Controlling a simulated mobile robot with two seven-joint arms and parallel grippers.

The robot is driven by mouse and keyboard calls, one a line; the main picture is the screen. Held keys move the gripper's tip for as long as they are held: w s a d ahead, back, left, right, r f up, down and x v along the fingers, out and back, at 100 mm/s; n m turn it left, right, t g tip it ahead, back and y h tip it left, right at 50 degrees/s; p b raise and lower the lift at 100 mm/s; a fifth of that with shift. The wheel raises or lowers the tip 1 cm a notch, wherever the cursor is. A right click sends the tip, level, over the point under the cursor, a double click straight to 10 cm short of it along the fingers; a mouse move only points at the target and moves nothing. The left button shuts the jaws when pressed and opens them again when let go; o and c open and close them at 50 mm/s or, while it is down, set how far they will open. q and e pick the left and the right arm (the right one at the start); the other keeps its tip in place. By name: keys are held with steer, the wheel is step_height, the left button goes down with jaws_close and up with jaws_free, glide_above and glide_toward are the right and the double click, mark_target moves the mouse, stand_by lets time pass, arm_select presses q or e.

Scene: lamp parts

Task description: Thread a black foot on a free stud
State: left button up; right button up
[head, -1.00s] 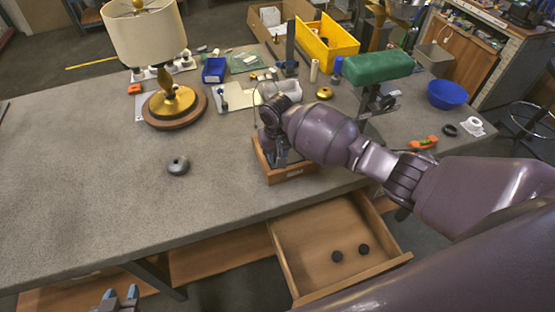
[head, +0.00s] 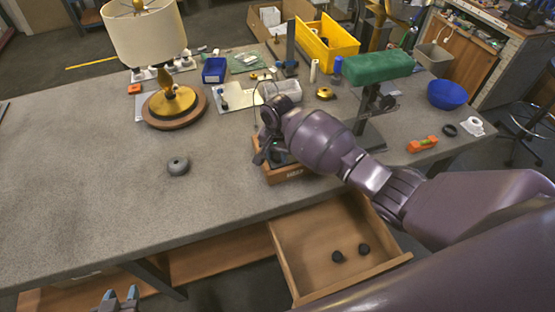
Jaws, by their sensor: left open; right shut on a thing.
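Two small black feet (head: 337,256) (head: 364,249) lie in the open wooden drawer (head: 296,272) below the table's front edge. My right gripper (head: 274,153) points down at a small wooden box (head: 294,174) near that edge. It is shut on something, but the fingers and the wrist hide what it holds. I cannot make out a free stud in or around the box. My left gripper (head: 121,296) is at the bottom left, in front of the table, open and empty.
A lamp (head: 173,103) with a cream shade stands at the left back of the table. A grey disc (head: 178,166) lies left of the box. A green-topped stand (head: 378,67), an orange level (head: 422,144) and a blue bowl (head: 447,95) are to the right. The table's left front is clear.

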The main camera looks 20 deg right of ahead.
steer(key=shift+s+a+f+m, duration=0.1)
steer(key=shift+s+f+m, duration=0.15)
steer(key=shift+f+m, duration=0.1)
steer(key=o, duration=0.6)
steer(key=shift+m, duration=0.35)
steer(key=o, duration=0.5)
steer(key=shift+r, duration=0.1)
arm_select(q)
steer(key=shift+w, duration=0.1)
arm_select(e)
steer(key=shift+w, duration=0.2)
arm_select(q)
steer(key=shift+s+f, duration=0.15)
steer(key=shift+s, duration=0.05)
arm_select(e)
steer(key=shift+r, duration=0.1)
step_height(320, 180, up, 2)
steer(key=shift+w+r, duration=0.1)
steer(key=shift+r, duration=0.15)
arm_select(q)
steer(key=shift+s+a+f, duration=0.1)
steer(key=shift+s+f, duration=0.15)
steer(key=shift+f, duration=0.2)
steer(key=shift+s+f, duration=0.2)
steer(key=shift+f, duration=0.25)
arm_select(e)
step_height(320, 180, up, 8)
steer(key=shift+r, duration=0.15)
